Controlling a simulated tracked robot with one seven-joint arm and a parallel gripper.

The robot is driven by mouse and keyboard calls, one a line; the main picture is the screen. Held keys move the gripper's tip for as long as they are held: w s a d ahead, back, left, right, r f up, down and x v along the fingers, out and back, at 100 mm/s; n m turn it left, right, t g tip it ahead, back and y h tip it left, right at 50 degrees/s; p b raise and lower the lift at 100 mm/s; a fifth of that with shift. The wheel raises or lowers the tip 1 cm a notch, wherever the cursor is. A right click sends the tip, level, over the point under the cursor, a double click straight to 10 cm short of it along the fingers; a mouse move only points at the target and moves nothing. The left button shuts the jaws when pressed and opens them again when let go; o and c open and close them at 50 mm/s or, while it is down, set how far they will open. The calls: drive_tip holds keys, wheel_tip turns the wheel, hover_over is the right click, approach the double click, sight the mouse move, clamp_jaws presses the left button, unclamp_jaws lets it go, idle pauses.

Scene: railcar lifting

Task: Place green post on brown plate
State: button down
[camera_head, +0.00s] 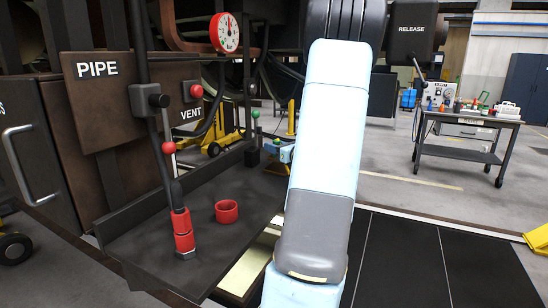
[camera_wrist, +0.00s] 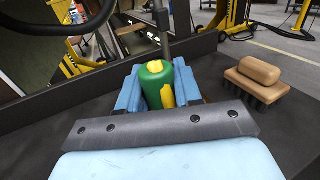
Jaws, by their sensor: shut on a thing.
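My gripper (camera_wrist: 158,88) has its two blue fingers closed on a green post (camera_wrist: 153,69) with yellow patches, in the middle of the wrist view. The post stands roughly upright between the fingers; its lower part is hidden. In the head view my gripper (camera_head: 286,154) is partly hidden behind my arm, over the far end of a dark tray. A brown panel marked PIPE and VENT (camera_head: 95,103) stands at the left. I cannot tell whether this panel is the brown plate; no other clear brown plate shows.
The dark tray (camera_head: 135,238) bears a red ring (camera_head: 227,211) and a red-based lever (camera_head: 183,235). A tan-handled brush (camera_wrist: 258,77) lies right of my gripper. A lever with a green knob (camera_head: 255,114) stands near it. A cart (camera_head: 460,150) stands far right.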

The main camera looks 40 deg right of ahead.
drive_tip(key=shift+w+d+f, duration=0.2)
drive_tip(key=shift+f, duration=0.2)
wheel_tip(320, 180, down, 3)
drive_tip(key=shift+r, duration=0.1)
drive_tip(key=c, duration=0.8)
unclamp_jaws()
drive_tip(key=s, duration=1.2)
